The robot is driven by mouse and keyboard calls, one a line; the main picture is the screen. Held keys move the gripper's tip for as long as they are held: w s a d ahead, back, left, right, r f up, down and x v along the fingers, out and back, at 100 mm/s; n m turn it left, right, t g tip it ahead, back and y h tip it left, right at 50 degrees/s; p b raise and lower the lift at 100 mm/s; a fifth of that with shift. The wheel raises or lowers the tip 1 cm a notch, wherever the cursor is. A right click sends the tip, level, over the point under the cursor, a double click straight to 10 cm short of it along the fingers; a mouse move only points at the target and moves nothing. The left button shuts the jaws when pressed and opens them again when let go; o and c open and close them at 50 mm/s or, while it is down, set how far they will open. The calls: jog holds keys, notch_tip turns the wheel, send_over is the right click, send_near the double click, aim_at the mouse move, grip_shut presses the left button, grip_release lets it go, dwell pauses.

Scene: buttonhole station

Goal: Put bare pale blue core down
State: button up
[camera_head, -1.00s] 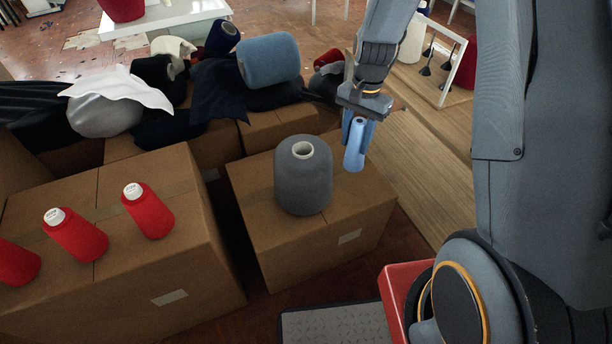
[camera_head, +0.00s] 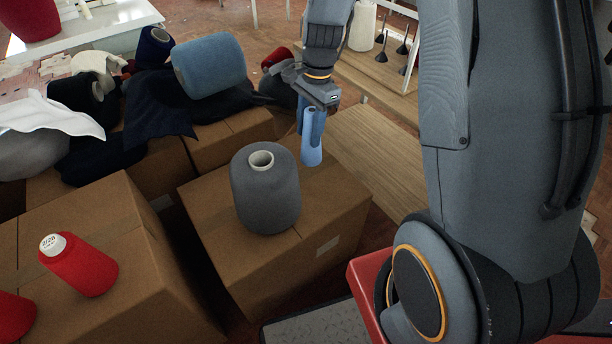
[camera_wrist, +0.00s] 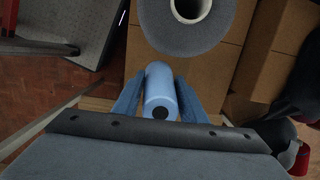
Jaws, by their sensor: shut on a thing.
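The pale blue core (camera_head: 312,152) is a slim bare cylinder, held roughly upright in my gripper (camera_head: 311,122). In the wrist view the core (camera_wrist: 160,88) sits between the two blue fingers of my gripper (camera_wrist: 160,100), which are shut on it. The core is at the right back edge of a cardboard box (camera_head: 330,205), just right of a large grey yarn cone (camera_head: 266,190). The grey cone also shows in the wrist view (camera_wrist: 200,38), apart from the core. I cannot tell whether the core's lower end touches the box.
A big blue cone (camera_head: 209,68) and dark cloths lie on boxes behind. A wooden bench (camera_head: 370,150) runs along the right. The box top in front of the core looks clear.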

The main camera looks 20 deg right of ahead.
notch_tip(320, 180, down, 18)
jog(key=shift+r+b, duration=0.15)
jog(key=shift+b, duration=0.3)
jog(key=o, duration=1)
